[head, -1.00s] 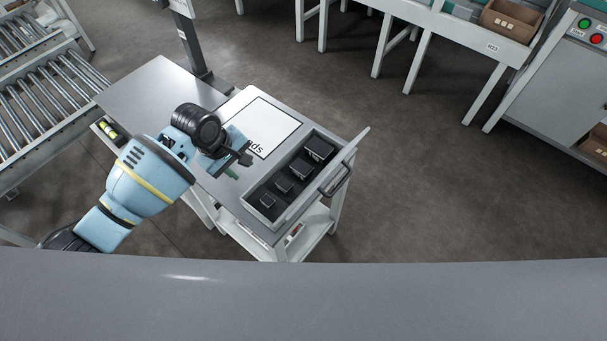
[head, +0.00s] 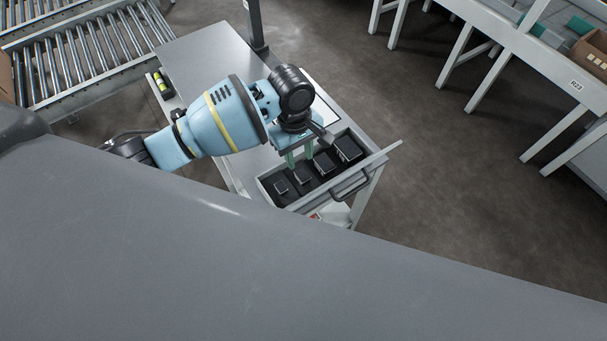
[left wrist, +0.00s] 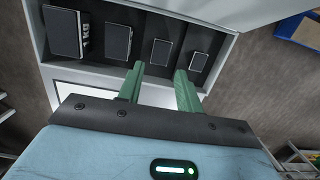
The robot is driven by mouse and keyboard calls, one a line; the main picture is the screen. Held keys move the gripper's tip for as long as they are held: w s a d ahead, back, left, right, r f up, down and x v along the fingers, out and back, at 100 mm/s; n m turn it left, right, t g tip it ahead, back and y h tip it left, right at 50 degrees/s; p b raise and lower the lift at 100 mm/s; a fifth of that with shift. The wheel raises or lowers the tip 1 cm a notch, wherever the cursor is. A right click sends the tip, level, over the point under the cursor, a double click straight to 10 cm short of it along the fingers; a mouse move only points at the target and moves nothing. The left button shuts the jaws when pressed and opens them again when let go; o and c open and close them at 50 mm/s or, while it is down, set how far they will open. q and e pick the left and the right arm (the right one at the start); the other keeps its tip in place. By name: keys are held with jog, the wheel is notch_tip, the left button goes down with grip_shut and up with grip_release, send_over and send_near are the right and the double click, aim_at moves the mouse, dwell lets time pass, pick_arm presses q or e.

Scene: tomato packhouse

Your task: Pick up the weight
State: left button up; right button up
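Several dark block weights of graded size sit in a row in an open drawer (head: 388,153) with a dark lining. In the head view the largest weight (head: 347,148) is at the right end and the smallest (head: 281,187) at the left end. The weights also show in the left wrist view, largest (left wrist: 62,32) at left. My left gripper (head: 300,157) is open and empty above the drawer's inner edge. In the left wrist view its green fingers (left wrist: 159,72) are apart, with the second-smallest weight (left wrist: 160,52) beyond the gap between their tips. My right gripper is out of view.
The drawer's dark handle (head: 351,186) faces outward. The grey tabletop (head: 205,55) is mostly bare, with a white sheet (head: 322,98) partly behind my left arm. A roller conveyor (head: 85,60) stands at left. White benches stand at upper right, with open floor between.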

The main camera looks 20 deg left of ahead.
aim_at(302, 174)
pick_arm(q)
jog(key=shift+s+d+f+b, duration=0.15)
jog(key=shift+f, duration=0.9)
jog(key=shift+s+d+f+b, duration=0.1)
jog(key=shift+d+f+b, duration=0.1)
jog(key=shift+f, duration=0.9)
jog(key=shift+s+d+f+b, duration=0.1)
jog(key=shift+s+f+b, duration=0.05)
jog(key=shift+f, duration=0.9)
grip_shut()
